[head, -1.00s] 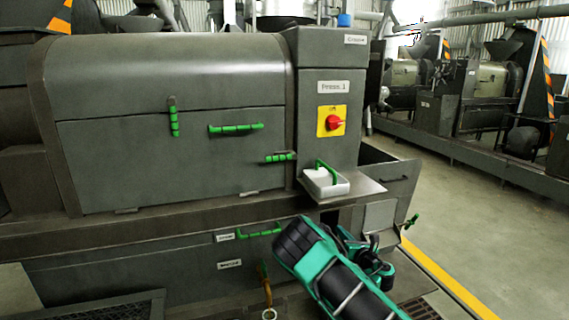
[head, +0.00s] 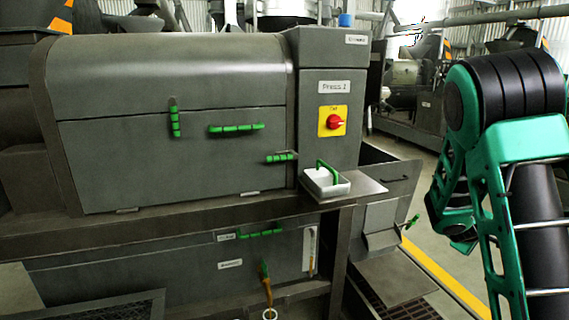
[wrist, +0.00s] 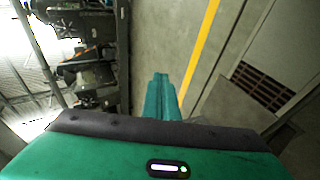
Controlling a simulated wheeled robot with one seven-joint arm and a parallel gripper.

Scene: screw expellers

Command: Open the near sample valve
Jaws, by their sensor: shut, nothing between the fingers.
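A small brass valve with a green handle (head: 265,269) sits low on the front of the press in the head view, its spout pointing down. A pale ring-like rim (head: 269,313) shows just below the spout, cut off by the picture's edge. I cannot tell from the handle whether the valve is open or shut. My gripper (wrist: 161,98) shows in the wrist view as teal fingers shut together with nothing between them, over the floor. The valve is not in the wrist view. In the head view my arm stands at the right, well apart from the valve.
The press cover (head: 170,120) has several green handles. A white tray (head: 325,184) with a green handle sits on a side shelf. A red knob (head: 334,122) is on a yellow plate. A chute (head: 381,224) juts out at the right. Floor with a yellow line (wrist: 203,45) is clear.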

